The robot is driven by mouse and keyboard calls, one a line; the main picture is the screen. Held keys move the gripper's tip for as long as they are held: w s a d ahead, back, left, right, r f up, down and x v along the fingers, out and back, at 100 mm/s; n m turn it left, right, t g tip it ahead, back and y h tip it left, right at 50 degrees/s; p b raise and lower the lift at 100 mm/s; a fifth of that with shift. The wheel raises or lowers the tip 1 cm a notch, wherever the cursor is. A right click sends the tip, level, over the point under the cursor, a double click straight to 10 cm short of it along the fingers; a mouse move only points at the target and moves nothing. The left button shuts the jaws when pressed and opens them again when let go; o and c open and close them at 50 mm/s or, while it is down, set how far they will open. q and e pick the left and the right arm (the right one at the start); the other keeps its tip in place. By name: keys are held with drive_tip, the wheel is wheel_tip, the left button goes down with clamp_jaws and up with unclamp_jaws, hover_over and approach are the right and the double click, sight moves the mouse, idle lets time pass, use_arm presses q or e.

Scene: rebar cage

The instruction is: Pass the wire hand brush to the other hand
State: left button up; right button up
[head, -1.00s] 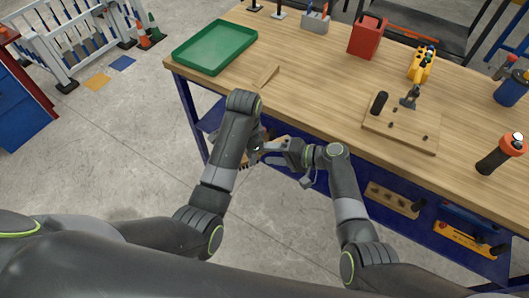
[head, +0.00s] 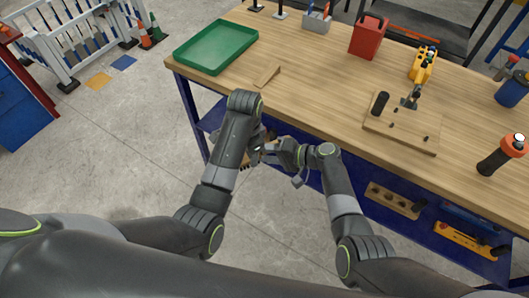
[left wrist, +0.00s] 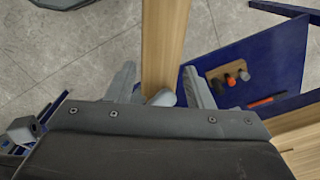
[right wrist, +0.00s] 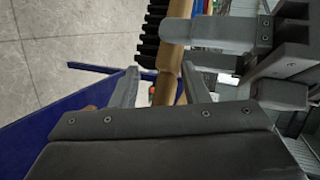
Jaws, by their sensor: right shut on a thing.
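The wire hand brush has a wooden body (right wrist: 173,55) with rows of black bristles along one side in the right wrist view. My right gripper (right wrist: 160,88) is shut on its handle. In the left wrist view the brush's wooden body (left wrist: 165,40) runs between the two fingers of my left gripper (left wrist: 160,88), which stand apart on either side. The left gripper also shows beside the brush in the right wrist view. In the head view the left gripper (head: 262,152) and right gripper (head: 277,152) are close together and mostly hide the brush.
The workbench (head: 310,95) lies just beyond both grippers. A blue lower shelf holds more tools. Open floor lies to the left.

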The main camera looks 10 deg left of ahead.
use_arm(q)
drive_tip(key=shift+o, duration=1.2)
drive_tip(key=s+a+f+n, duration=0.4)
drive_tip(key=s+a+f, duration=0.2)
drive_tip(key=s+a, duration=0.3)
drive_tip(key=s+a+f+n, duration=0.2)
drive_tip(key=s+a+f, duration=0.15)
drive_tip(key=f, duration=0.65)
drive_tip(key=s+a+f+n, duration=0.1)
drive_tip(key=s+a+f, duration=0.1)
drive_tip(key=s+f, duration=0.5)
drive_tip(key=s+a+f+n, duration=0.1)
drive_tip(key=s+f+n, duration=0.1)
drive_tip(key=s+f, duration=0.6)
drive_tip(key=s+a+f+n+t+y, duration=0.1)
drive_tip(key=s+f, duration=0.6)
drive_tip(key=s, duration=0.9)
drive_tip(key=shift+a+f+n, duration=0.25)
drive_tip(key=shift+f+n, duration=0.1)
drive_tip(key=shift+n, duration=0.15)
use_arm(e)
drive_tip(key=shift+c, duration=0.2)
